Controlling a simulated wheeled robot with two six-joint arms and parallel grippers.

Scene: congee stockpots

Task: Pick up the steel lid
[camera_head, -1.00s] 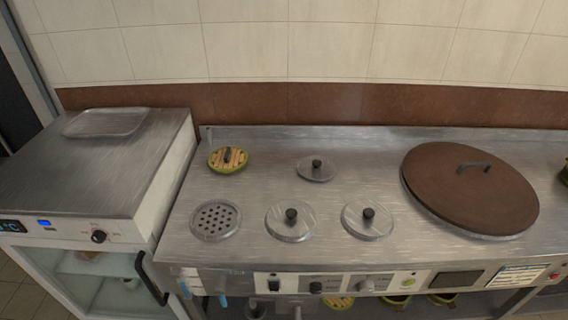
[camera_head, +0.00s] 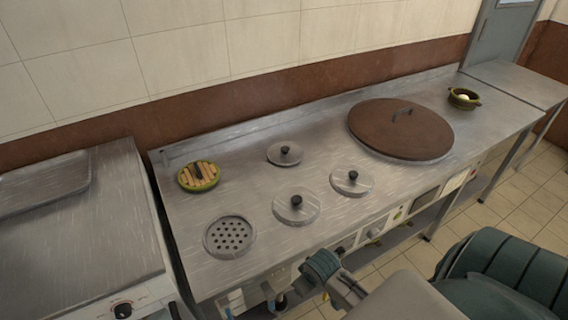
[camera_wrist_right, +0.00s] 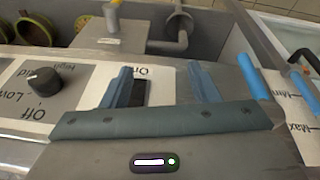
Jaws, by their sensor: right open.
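Three round steel lids with black knobs lie on the steel counter: a back one (camera_head: 284,154), a front left one (camera_head: 296,207) and a front right one (camera_head: 351,180). Which one is meant I cannot tell. My right gripper (camera_head: 320,268) is at the counter's front edge, nearer the camera than the lids and touching none. In the right wrist view my right gripper (camera_wrist_right: 160,70) has its fingers apart, with nothing between them, before the control panel. No lid shows there. My left gripper is not in view.
A perforated steel disc (camera_head: 229,236) and a green bowl (camera_head: 199,176) are left of the lids. A large brown lid (camera_head: 401,128) and another bowl (camera_head: 463,98) are to the right. A black panel knob (camera_wrist_right: 45,82) is close to my right gripper.

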